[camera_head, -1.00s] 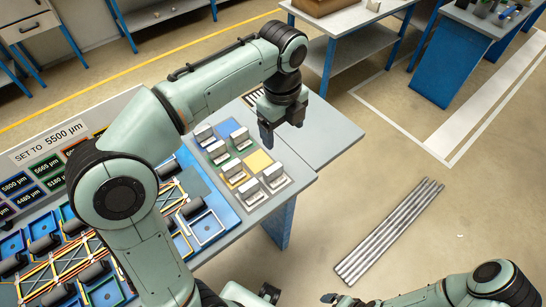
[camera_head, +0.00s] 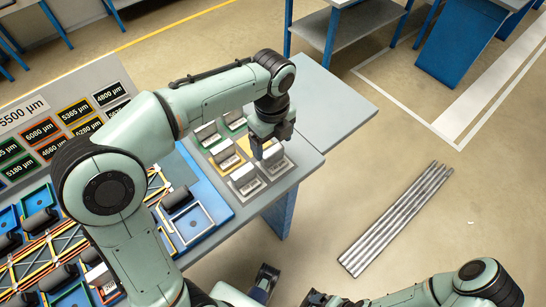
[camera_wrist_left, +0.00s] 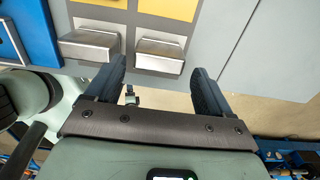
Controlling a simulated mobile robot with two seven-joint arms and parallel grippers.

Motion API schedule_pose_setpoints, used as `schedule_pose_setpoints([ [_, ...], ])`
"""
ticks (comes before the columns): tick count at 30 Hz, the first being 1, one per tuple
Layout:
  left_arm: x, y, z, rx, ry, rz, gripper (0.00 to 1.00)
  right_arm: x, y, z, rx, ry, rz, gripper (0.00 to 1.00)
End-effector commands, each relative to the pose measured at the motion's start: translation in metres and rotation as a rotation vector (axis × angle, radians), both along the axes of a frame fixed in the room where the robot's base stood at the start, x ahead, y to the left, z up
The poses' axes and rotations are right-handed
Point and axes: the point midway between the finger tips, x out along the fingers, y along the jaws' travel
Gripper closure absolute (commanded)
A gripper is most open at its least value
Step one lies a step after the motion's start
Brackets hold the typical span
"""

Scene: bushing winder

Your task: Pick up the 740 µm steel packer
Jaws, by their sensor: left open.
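Several small steel packers stand on coloured and grey pads at the table's right end. Labels on them are too small to read, so I cannot tell which is the 740 µm one. My left gripper (camera_head: 272,146) is open and points down over the front right packer (camera_head: 273,160), partly hiding it. Another packer (camera_head: 243,178) stands to its left. In the left wrist view the open fingers (camera_wrist_left: 160,72) have one packer (camera_wrist_left: 160,54) between and just ahead of their tips. The other packer (camera_wrist_left: 90,46) lies left of the left finger. Contact is not visible.
A blue tray with dark rollers and strung bands (camera_head: 60,240) fills the table's left. A label board (camera_head: 60,115) stands behind. Bare table (camera_head: 325,105) lies right of the pads. Metal rods (camera_head: 395,220) lie on the floor. My right arm (camera_head: 480,285) is low at the right.

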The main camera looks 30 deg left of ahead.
Motion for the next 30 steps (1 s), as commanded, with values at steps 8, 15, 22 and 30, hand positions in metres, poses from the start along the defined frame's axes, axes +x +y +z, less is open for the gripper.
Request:
schedule_pose_setpoints([
  [8,-0.003,-0.003,-0.036,0.0,0.002,0.001,0.18,0.0,0.0,-0.008,-0.001,-0.004,-0.001,0.01],
  [15,-0.002,-0.003,-0.053,-0.001,-0.001,0.001,0.18,0.002,0.0,-0.009,-0.001,-0.009,-0.002,0.01],
  [22,-0.002,-0.003,-0.052,0.0,-0.001,0.001,0.34,0.002,0.0,-0.009,-0.001,-0.009,-0.002,0.01],
  [30,-0.002,-0.003,-0.052,-0.001,-0.002,0.001,0.67,0.002,0.0,-0.009,-0.002,-0.01,-0.002,0.01],
])
